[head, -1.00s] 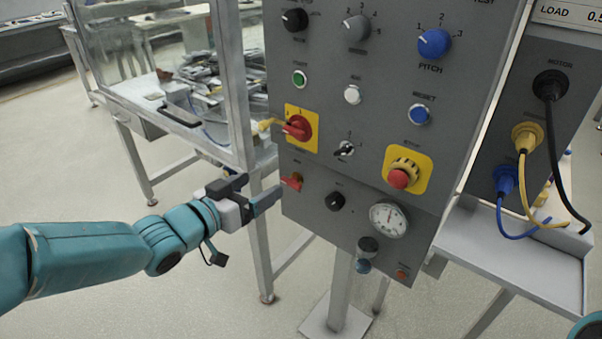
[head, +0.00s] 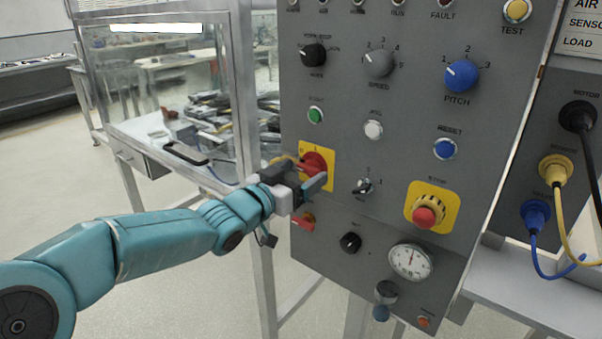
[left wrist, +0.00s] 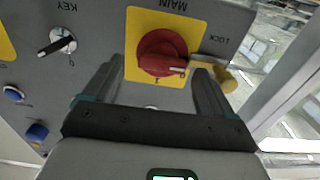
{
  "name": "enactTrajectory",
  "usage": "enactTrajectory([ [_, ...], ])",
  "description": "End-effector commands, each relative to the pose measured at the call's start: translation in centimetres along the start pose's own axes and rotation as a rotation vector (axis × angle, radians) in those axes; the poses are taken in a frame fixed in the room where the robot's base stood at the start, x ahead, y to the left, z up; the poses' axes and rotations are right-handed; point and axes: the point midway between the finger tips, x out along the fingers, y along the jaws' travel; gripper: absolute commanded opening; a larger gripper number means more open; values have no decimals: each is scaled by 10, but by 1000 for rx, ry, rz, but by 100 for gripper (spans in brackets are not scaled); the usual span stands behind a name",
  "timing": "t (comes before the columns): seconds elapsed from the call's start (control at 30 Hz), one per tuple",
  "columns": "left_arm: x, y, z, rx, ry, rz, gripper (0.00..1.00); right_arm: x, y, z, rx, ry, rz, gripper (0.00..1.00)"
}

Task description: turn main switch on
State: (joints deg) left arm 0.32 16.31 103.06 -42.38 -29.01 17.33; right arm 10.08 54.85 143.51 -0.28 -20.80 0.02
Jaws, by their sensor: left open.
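The main switch (head: 314,160) is a red rotary knob on a yellow plate, on the left of the grey panel. In the left wrist view the red knob (left wrist: 162,52) appears upside down with the label MAIN, and its white mark points right, towards a yellow lock piece (left wrist: 226,80) labelled LOCK. My left gripper (head: 306,174) is open in front of the switch and partly covers it. In the left wrist view its fingers (left wrist: 156,72) stand one on each side of the knob. I cannot tell whether they touch it. My right gripper is not in view.
A red emergency stop (head: 425,216) on a yellow plate, a key switch (head: 364,186), a red lever (head: 303,222) and a gauge (head: 411,261) are nearby. A glass-walled bench (head: 170,100) stands left of the panel. Cables plug in at the right.

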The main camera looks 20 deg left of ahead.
Motion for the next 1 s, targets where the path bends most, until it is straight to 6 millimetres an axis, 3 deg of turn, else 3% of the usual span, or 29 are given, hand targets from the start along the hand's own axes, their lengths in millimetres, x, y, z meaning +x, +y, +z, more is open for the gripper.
enactTrajectory([
  [0.13, 10, -1, 0, 0, 0, 0, 85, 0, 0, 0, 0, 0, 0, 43],
  [0.4, 10, -4, 0, 0, -1, -1, 85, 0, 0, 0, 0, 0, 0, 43],
  [0.6, 10, -3, 0, 0, -1, -1, 29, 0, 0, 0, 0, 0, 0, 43],
  [1.0, 10, -3, 2, 68, 0, -1, 29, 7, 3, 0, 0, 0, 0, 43],
])
